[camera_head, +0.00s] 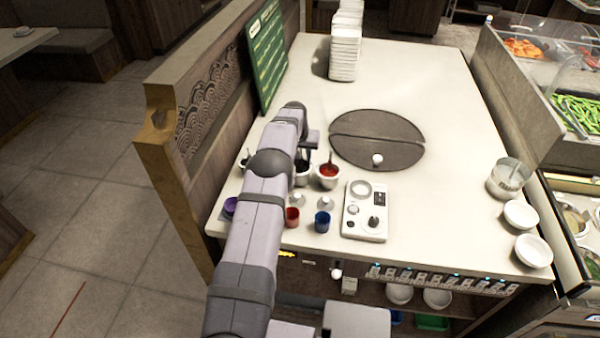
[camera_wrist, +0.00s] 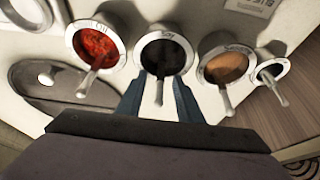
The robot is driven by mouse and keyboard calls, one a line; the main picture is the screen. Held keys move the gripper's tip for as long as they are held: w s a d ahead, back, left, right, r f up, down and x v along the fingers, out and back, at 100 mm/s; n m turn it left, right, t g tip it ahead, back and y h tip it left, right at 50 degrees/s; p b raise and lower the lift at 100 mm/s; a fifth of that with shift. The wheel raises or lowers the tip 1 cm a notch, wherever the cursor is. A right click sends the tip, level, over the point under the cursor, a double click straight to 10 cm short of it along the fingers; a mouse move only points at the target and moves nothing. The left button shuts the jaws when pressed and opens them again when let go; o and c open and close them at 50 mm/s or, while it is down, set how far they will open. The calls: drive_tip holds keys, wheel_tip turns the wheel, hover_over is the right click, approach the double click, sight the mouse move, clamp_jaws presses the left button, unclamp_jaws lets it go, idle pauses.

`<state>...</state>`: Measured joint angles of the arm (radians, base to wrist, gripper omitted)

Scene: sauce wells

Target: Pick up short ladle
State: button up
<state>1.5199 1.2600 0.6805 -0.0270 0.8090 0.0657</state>
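In the wrist view my gripper (camera_wrist: 160,82) has its two dark blue fingers apart, one on each side of a short ladle handle (camera_wrist: 159,92). That handle leans out of the sauce well labelled Soy (camera_wrist: 165,38), which holds dark sauce. I cannot tell whether the fingers touch the handle. A well of red sauce (camera_wrist: 98,42) with its own ladle (camera_wrist: 87,83) is to the left. A well of brown sauce (camera_wrist: 229,66) with a ladle (camera_wrist: 224,98) is to the right. In the head view my arm partly hides the wells, and the fingers are not clear.
A smaller well (camera_wrist: 271,70) with a handle sits at the far right of the wrist view. In the head view, red (camera_head: 292,218) and blue (camera_head: 322,222) cups and a control box (camera_head: 365,212) stand near the front edge. A green menu board (camera_head: 266,60) rises at left.

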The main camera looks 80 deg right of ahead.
clamp_jaws()
wheel_tip(320, 180, up, 10)
drive_tip(key=b, duration=0.2)
drive_tip(key=shift+b, duration=0.4)
